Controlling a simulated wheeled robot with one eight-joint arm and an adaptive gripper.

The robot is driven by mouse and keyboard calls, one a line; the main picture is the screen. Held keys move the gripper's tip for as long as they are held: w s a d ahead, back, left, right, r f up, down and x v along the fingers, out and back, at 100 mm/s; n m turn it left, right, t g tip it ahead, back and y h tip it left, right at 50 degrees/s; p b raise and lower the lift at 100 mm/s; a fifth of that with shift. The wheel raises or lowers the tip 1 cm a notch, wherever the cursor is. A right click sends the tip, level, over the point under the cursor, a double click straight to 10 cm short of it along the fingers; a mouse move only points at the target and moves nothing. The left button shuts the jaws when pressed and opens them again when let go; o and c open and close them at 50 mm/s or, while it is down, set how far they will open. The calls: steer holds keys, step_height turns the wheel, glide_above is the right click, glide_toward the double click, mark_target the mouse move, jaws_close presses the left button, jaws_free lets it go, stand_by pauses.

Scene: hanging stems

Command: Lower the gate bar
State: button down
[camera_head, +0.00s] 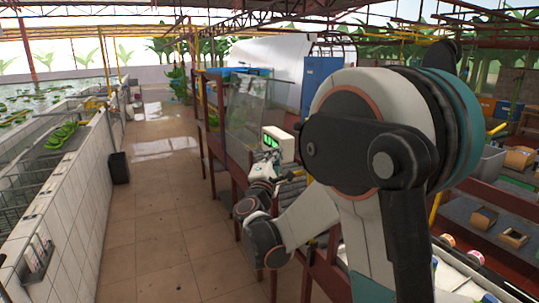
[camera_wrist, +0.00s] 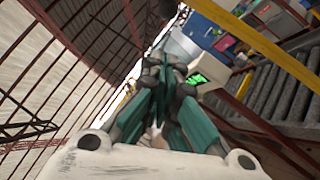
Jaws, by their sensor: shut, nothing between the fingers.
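My gripper (camera_wrist: 165,72) is in the middle of the wrist view, its dark and teal fingers together with nothing held. In the head view my gripper (camera_head: 267,165) is small, beyond the bend of my arm, close to the red frame of the work line. A long yellow bar (camera_wrist: 262,45) slants across the upper right of the wrist view, apart from the fingers. I cannot tell whether it is the gate bar. No gate bar can be made out for sure in the head view, where my arm hides much of the right side.
A white box with a green display (camera_head: 279,145) stands just beyond my gripper. Rollers (camera_wrist: 275,95) lie at the right of the wrist view. A tiled aisle (camera_head: 165,220) is clear on the left, with a dark bin (camera_head: 119,168) beside the white tiled tank wall (camera_head: 75,215).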

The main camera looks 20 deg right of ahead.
steer(key=w+d+r, duration=0.3)
steer(key=w+d, duration=0.2)
steer(key=d, duration=0.3)
steer(key=shift+w+r, duration=0.25)
steer(key=shift+w, duration=0.15)
steer(key=d+r+m+g+p, duration=0.2)
steer(key=d, duration=1.2)
steer(key=shift+w+m+y, duration=0.25)
steer(key=shift+m+y, duration=0.05)
steer(key=shift+m, duration=0.1)
steer(key=shift+a+f, duration=0.1)
